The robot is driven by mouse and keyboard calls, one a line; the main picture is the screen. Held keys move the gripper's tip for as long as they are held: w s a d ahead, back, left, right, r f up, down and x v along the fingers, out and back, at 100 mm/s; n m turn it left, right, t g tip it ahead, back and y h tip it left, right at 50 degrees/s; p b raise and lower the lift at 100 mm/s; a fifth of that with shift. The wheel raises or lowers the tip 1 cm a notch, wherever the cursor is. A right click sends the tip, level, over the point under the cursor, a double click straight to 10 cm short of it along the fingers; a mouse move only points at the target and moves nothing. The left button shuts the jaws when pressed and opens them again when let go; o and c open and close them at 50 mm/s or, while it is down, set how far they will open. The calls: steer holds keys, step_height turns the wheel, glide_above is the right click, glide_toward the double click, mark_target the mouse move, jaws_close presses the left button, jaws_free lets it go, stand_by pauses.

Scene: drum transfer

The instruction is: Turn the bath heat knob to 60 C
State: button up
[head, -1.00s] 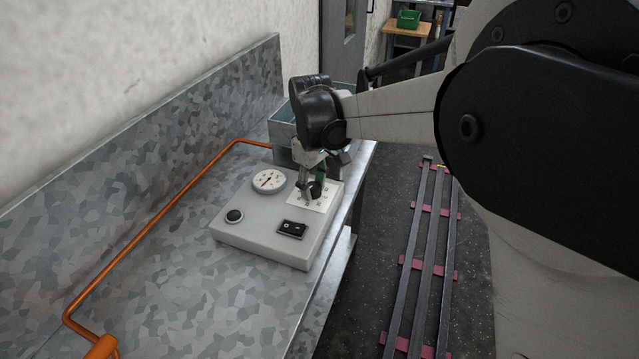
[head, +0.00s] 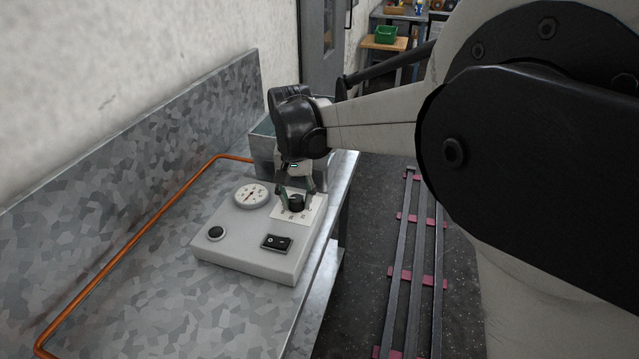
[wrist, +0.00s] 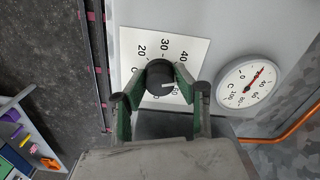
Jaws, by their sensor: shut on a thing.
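The black bath heat knob (head: 296,202) sits on a white scale plate (head: 309,208) at the right of a grey control box (head: 237,232). My gripper (head: 296,193) points down with its green-padded fingers on either side of the knob, shut on it. In the wrist view my gripper (wrist: 160,82) straddles the knob (wrist: 159,73), whose white mark points to the right, toward the part of the scale beside the right finger. The figures 20, 30 and 40 show on the plate (wrist: 151,35); some higher figures are partly hidden by the finger, so the exact setting cannot be read.
A round white gauge (head: 252,195) with a red needle, a black round button (head: 216,233) and a black rocker switch (head: 277,242) share the box. An orange pipe (head: 130,237) runs along the metal bench. A grey metal bath (head: 262,150) stands behind the box.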

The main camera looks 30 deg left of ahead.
mark_target(297, 198)
steer(key=m, duration=0.6)
steer(key=m+b, duration=0.1)
steer(key=m, duration=0.5)
stand_by(0.5)
steer(key=o, duration=1.1)
step_height(297, 198, up, 12)
steer(key=shift+r, duration=0.1)
